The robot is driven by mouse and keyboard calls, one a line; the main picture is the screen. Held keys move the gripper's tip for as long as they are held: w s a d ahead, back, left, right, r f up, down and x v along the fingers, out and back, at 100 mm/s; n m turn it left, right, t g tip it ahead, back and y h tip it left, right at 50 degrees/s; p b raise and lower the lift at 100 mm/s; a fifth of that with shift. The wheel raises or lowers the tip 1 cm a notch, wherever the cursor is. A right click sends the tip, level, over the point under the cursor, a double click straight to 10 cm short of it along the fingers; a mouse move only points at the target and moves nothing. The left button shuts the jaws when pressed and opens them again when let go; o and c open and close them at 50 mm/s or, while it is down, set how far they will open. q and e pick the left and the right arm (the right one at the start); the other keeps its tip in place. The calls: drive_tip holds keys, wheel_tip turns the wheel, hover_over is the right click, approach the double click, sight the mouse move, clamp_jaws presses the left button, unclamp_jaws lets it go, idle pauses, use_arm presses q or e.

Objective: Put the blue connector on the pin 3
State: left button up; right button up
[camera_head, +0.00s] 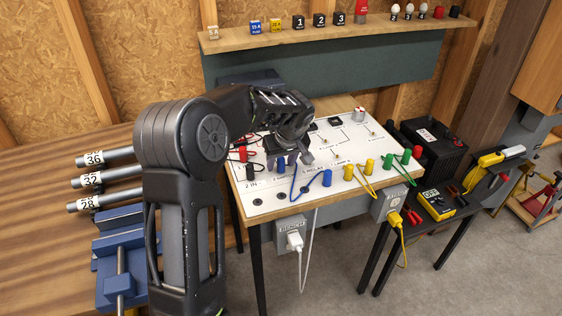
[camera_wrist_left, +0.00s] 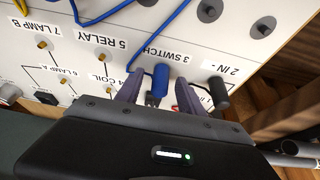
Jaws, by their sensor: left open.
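A blue connector (camera_wrist_left: 160,80) with a blue lead stands beside the "3 SWITCH" label in the left wrist view. My left gripper (camera_wrist_left: 159,88) is open, with one finger on each side of this connector. Whether the fingers touch it, and whether it sits on pin 3, I cannot tell; its lower end and that pin are hidden. In the head view my left gripper (camera_head: 291,160) is low over the white panel (camera_head: 330,145), at its front left. The lead's other blue connector (camera_head: 327,178) stands at the panel's front edge. My right gripper is not in view.
A black connector (camera_wrist_left: 219,92) stands close beside the right finger. Bare brass pins (camera_wrist_left: 103,53) show near the "5 RELAY" label. Yellow connectors (camera_head: 348,172) and green connectors (camera_head: 417,152) stand further right. Dark round sockets (camera_wrist_left: 263,27) line the panel's front.

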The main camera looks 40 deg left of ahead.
use_arm(q)
drive_tip(key=b+v, duration=0.1)
drive_tip(key=v, duration=0.6)
drive_tip(key=shift+d+r, duration=0.2)
drive_tip(key=shift+r, duration=0.15)
drive_tip(key=shift+s, duration=0.1)
